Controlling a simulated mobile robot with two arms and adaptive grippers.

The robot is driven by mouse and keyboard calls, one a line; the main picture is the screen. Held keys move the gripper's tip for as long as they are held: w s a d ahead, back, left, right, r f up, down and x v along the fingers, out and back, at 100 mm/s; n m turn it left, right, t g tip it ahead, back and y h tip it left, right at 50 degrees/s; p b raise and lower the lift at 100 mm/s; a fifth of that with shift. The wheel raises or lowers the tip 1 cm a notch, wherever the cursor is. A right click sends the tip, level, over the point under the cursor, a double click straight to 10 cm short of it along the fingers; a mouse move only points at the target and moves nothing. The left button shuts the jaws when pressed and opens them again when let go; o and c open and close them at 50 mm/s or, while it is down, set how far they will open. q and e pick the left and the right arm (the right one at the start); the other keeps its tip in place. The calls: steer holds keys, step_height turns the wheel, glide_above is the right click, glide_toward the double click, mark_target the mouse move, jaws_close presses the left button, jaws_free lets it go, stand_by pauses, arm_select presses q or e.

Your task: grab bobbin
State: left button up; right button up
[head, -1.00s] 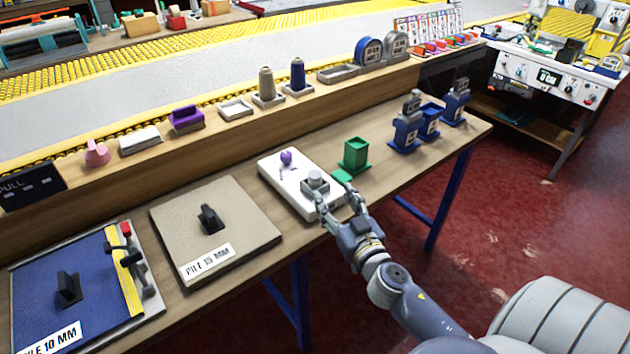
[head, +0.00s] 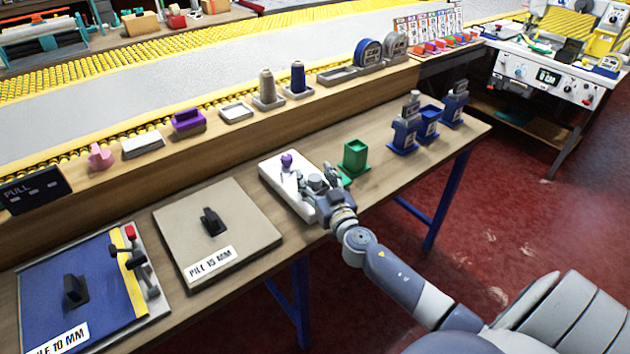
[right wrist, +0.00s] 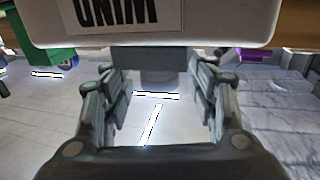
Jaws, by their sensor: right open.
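A white winder unit (head: 270,168) lies on the bench, with a purple knob-like piece (head: 287,160) at its far end. A grey block with a short grey cylinder, which looks like the bobbin (right wrist: 160,78), stands at its near end. My right gripper (head: 317,176) is over this near end and largely covers the cylinder in the head view. In the right wrist view the fingers (right wrist: 160,105) are open on either side of the cylinder, with gaps visible. I cannot tell their exact height relative to it. My left gripper is not in view.
A green bin (head: 355,157) stands close to the right of my right gripper. Blue holders (head: 405,135) stand farther right. A beige pile board (head: 240,220) lies to the left. A grey cone (head: 267,86) and a blue cone (head: 298,76) stand on the raised ledge behind.

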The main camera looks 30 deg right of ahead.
steer(key=shift+w, duration=0.25)
steer(key=shift+c, duration=0.3)
steer(key=c, duration=1.1)
